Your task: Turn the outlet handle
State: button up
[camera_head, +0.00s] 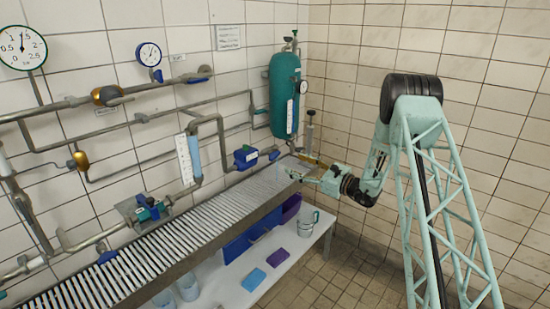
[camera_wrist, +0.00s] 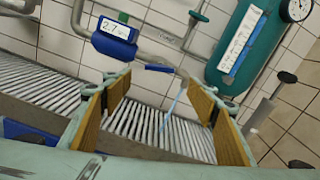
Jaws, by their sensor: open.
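A small blue handle (camera_head: 274,155), likely the outlet handle, sits at the pipe end to the right of a blue meter box (camera_head: 245,157). In the wrist view the handle (camera_wrist: 159,68) shows beyond my fingertips, roughly between them, beside the meter (camera_wrist: 116,30) with its lit display. A thin pale blue streak (camera_wrist: 175,100) runs down below it, perhaps water. My gripper (camera_head: 293,174) is to the right of the handle, above the grating's far end. In the wrist view my gripper (camera_wrist: 160,92) is open, with nothing between its yellow-brown pads, apart from the handle.
A slatted grating (camera_head: 165,240) runs along the wall under the pipes. A teal tank (camera_head: 285,95) with a gauge stands behind my gripper. A white shelf (camera_head: 290,262) below the grating holds a jug (camera_head: 304,222) and several blue and purple items.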

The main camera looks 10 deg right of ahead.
aim_at(275, 155)
jog(key=b+x, duration=0.2)
jog(key=x, duration=1.1)
jog(key=shift+s, duration=0.1)
jog(key=shift+c, duration=0.5)
jog(key=c, duration=0.8)
